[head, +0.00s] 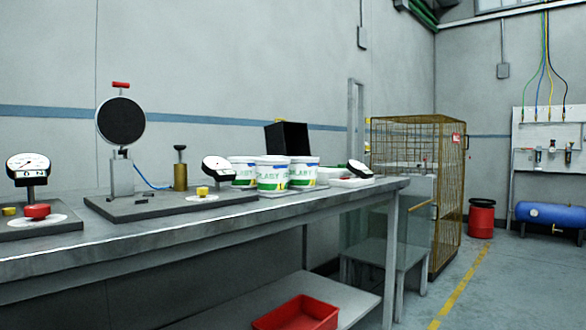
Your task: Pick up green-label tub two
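Several white tubs with green labels stand close together toward the right part of the workbench. One tub (272,175) is in front, another tub (304,174) is to its right, and a third tub (242,171) is partly hidden behind on the left. I cannot tell which of them is tub two. They seem to stand on a thin pale base at the bench's far side. Neither of my grippers is in view.
The grey workbench (150,250) runs from the left to the middle. Dial gauges (28,168) and a round black disc (121,121) on a stand are left of the tubs. A black box (287,138) is behind them. A red tray (297,314) sits on the lower shelf.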

